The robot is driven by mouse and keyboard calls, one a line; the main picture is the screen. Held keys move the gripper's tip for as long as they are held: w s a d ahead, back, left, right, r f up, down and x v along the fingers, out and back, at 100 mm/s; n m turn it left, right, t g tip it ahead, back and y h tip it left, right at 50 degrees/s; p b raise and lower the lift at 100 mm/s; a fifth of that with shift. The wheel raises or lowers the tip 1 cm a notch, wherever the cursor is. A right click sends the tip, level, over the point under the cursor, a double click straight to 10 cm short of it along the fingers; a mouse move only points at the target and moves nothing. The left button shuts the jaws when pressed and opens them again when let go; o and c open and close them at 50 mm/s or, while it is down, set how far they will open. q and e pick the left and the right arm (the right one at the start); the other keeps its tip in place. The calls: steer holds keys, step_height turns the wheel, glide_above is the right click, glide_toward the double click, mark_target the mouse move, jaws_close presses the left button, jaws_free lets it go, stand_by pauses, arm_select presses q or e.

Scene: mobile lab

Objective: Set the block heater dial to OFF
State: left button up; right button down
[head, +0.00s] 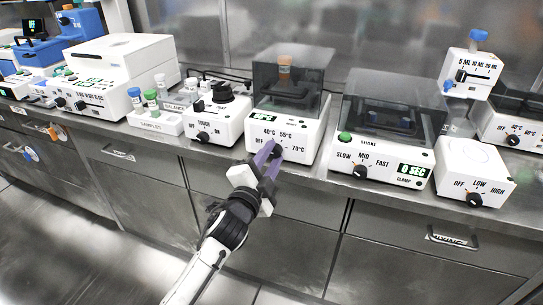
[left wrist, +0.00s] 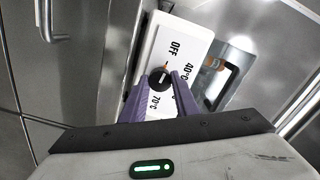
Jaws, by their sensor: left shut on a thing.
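The block heater (head: 283,133) is a white box with a dark clear lid, standing at the counter's front edge in the middle of the head view. Its front carries the marks OFF, 40°C, 55°C and 70°C around a black dial (head: 277,151). My left gripper (head: 268,158) reaches up to the dial with its purple fingers. In the left wrist view the fingers lie on both sides of the dial (left wrist: 160,77) and are shut on it. OFF and 40°C show above the dial there, and 70°C below. I cannot tell the dial's setting for sure. My right gripper is out of view.
A touch/on mixer (head: 215,118) stands close on the left of the heater, and a shaker (head: 382,150) on the right. A low/high plate (head: 474,178) stands farther right. Steel drawers with handles lie below the counter.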

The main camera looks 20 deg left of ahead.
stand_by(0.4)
arm_select(q)
steer(key=o, duration=1.1)
steer(key=shift+c, duration=0.2)
steer(key=s, duration=1)
steer(key=shift+s+a, duration=0.2)
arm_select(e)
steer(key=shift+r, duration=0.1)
arm_select(q)
steer(key=shift+f, duration=0.1)
steer(key=s+d+f+n+g+h+p, duration=0.2)
steer(key=s+f+n+g, duration=0.7)
steer(key=s+f, duration=1.5)
steer(key=shift+s+d+f+n, duration=0.2)
steer(key=shift+d+f+n, duration=0.1)
steer(key=shift+d+n, duration=0.6)
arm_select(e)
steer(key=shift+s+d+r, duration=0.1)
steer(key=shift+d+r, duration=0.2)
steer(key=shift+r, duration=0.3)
